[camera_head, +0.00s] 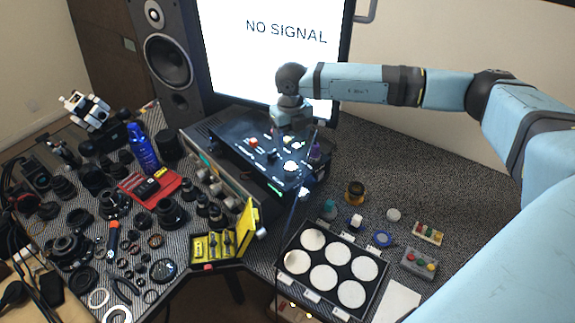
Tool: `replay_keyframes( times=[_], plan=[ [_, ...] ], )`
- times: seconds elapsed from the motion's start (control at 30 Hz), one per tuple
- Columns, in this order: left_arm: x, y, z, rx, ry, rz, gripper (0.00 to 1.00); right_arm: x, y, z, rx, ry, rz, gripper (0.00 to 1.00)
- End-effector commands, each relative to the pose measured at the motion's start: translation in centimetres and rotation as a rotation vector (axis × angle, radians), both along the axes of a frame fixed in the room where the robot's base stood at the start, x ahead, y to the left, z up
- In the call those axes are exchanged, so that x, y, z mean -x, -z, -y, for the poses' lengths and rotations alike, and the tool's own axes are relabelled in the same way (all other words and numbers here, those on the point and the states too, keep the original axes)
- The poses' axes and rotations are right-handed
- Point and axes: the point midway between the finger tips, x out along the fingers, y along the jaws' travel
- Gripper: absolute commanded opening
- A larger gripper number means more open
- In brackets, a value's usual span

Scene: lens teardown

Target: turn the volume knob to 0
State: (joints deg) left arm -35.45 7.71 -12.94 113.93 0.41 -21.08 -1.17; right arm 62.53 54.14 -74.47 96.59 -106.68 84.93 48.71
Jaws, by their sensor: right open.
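A dark control box (240,150) with small knobs and buttons on top stands below the screen. A pale round knob (291,167) sits near its right front corner; I cannot make out its marks or tell for certain that it is the volume knob. My right gripper (293,150) points down over the right part of the box, open, with its fingers close to the pale knob. I cannot tell whether they touch it. The arm's wrist hides the back right of the box. My left gripper is not in view.
A screen reading "NO SIGNAL" (270,60) and a speaker (165,60) stand behind. Lens parts, a blue bottle (143,150) and a yellow case (240,235) crowd the left. A tray with white discs (283,262) lies at front right. Bare tabletop shows right of the box.

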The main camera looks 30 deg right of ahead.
Motion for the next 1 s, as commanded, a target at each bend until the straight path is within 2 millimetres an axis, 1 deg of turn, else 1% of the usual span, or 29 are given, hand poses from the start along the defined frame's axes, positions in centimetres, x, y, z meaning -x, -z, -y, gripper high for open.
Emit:
replay_keyframes(
  times=[0.03,0.3,0.5,0.6,0.7,0.97,1.0],
  plan=[
    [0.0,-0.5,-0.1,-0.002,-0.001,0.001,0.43,0.1,0.9,0.0,-0.001,0.0,-0.005,0.65],
    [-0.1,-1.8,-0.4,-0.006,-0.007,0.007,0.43,0.1,6.7,-0.1,-0.002,-0.002,-0.004,0.65],
    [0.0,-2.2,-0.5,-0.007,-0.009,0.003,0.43,0.1,10.0,-0.1,-0.004,-0.001,-0.004,0.65],
    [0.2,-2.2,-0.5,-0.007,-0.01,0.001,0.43,0.0,10.9,-0.1,-0.004,-0.002,-0.001,0.65],
    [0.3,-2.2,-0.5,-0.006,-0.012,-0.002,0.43,0.1,11.5,-0.1,-0.003,-0.002,-0.002,0.65],
    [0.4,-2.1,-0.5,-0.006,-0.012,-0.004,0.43,0.0,11.7,-0.1,-0.003,-0.002,-0.001,0.65],
    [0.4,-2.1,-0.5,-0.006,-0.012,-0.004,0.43,0.0,11.7,-0.1,-0.003,-0.002,-0.001,0.63]
  ],
)
